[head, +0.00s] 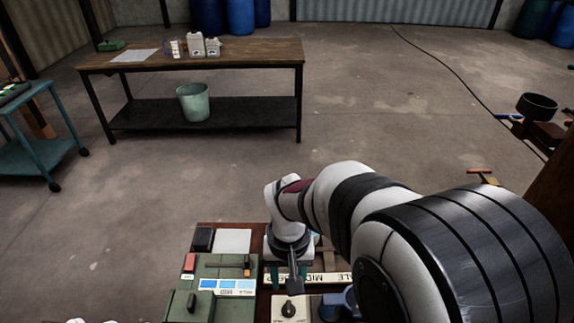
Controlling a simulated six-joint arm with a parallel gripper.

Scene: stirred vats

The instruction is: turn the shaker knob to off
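A cream box with a dark round knob (289,309) sits at the bottom middle of the head view. A green panel (237,308) to its left carries a red switch (189,262), a small dark lever with an orange part (247,265) and a black knob (191,302). I cannot read which control is the shaker's. My gripper (293,284) points down just above the cream box's knob in the picture. Its fingers are small and seen nearly edge-on, so their opening and any contact with the knob cannot be told.
A ruler-like strip with lettering (322,279) lies right of the green panel. A black block (202,239) and a pale plate (232,241) are behind the panel. My arm covers the lower right. A wooden bench (240,52) stands farther back across open floor.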

